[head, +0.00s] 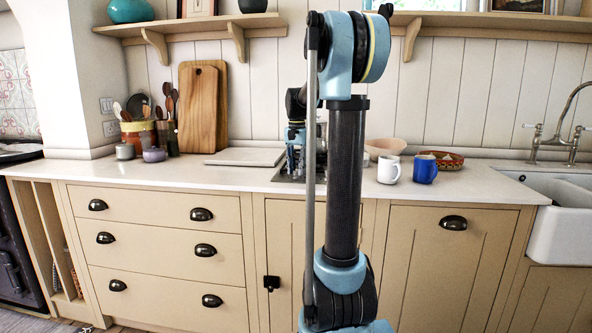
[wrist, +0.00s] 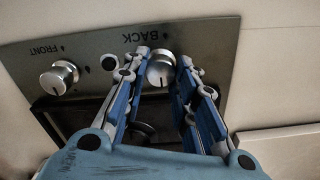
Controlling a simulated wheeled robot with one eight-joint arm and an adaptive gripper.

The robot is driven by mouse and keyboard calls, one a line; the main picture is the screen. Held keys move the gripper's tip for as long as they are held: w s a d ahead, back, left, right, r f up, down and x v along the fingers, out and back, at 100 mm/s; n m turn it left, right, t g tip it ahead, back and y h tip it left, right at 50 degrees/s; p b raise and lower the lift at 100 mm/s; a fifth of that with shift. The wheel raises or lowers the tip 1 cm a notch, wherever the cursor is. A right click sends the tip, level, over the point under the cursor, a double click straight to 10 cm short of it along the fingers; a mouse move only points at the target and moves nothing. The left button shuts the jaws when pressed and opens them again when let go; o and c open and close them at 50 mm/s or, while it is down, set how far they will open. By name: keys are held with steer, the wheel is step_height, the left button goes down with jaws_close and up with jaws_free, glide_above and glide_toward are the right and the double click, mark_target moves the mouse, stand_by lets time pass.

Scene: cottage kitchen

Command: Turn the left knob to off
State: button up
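In the wrist view a dark panel (wrist: 215,42) carries two silver knobs, with its lettering upside down. The knob marked BACK (wrist: 160,70) lies between the fingertips of my gripper (wrist: 163,60). The fingers are open on either side of it; I cannot tell whether the left one touches. A dark line shows on its lower part. The knob marked FRONT (wrist: 60,77) is at the picture's left, clear of the fingers. In the head view my gripper (head: 295,150) points down at the small hob set in the counter, and my arm hides the knobs.
A pale board (head: 245,157) lies left of the hob. A white mug (head: 388,170), a blue mug (head: 425,170) and a bowl (head: 385,147) stand to the right. Cutting boards (head: 203,105) lean on the wall. A shelf (head: 195,27) runs above.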

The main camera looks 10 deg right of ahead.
steer(key=shift+o, duration=0.7)
steer(key=shift+r, duration=0.15)
step_height(320, 180, up, 12)
steer(key=shift+w+f, duration=0.15)
steer(key=shift+f, duration=0.05)
